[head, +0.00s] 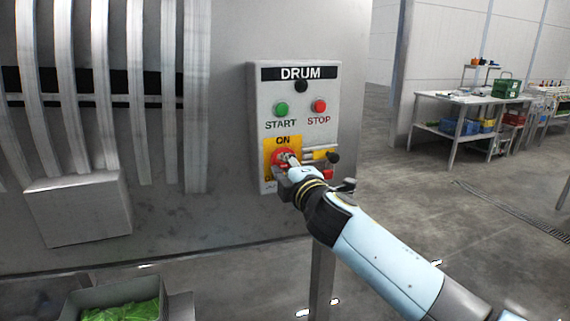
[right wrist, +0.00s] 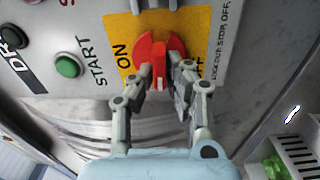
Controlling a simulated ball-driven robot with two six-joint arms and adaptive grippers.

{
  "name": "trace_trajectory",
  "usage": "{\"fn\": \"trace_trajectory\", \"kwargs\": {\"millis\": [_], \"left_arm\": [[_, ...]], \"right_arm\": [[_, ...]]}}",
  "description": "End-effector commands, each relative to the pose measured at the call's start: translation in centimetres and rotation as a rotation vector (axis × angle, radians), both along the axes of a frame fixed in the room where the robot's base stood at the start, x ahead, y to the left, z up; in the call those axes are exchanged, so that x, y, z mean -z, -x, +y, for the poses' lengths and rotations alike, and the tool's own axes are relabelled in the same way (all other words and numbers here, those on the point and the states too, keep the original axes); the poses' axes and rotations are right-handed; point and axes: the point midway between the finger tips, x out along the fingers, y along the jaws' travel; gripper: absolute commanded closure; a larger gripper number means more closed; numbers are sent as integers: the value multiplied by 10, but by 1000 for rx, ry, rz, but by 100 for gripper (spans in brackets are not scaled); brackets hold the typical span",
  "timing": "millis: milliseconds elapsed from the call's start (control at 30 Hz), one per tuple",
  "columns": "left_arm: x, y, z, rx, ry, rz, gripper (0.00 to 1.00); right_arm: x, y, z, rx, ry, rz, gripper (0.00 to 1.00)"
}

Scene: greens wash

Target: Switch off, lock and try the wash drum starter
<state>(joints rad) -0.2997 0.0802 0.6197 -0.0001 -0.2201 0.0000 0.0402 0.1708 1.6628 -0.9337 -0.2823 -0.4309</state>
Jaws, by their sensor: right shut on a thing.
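The grey DRUM starter box (head: 262,90) is on the metal wall in the head view. It has a green START button (head: 282,109) and a red STOP button (head: 320,106). Below is a red rotary switch (right wrist: 146,50) on a yellow plate (right wrist: 119,32) marked ON and OFF. My right gripper (head: 287,160) is shut on the switch's red handle, one finger on each side in the right wrist view. I cannot tell which mark the handle points to. My left gripper is out of view.
A grey crate of greens (head: 72,303) stands low at the left. Curved metal slats (head: 120,85) and a metal box (head: 80,210) are on the left. A workbench (head: 450,97) with crates stands far right. The floor between is open.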

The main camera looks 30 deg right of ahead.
Motion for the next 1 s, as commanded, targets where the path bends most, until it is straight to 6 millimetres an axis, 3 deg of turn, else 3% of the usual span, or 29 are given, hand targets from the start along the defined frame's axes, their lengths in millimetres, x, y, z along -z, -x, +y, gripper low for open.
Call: {"fn": "trace_trajectory", "kwargs": {"millis": [667, 700, 867, 1000], "left_arm": [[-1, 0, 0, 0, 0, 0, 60], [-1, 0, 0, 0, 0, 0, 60], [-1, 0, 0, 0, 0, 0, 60], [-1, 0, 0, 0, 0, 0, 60]], "right_arm": [[2, 1, 0, -1, 64, 19, 100], [3, 1, 0, -1, 64, 19, 86], [2, 0, 0, -1, 65, 18, 65], [2, 0, 0, 0, 64, 16, 65]]}}
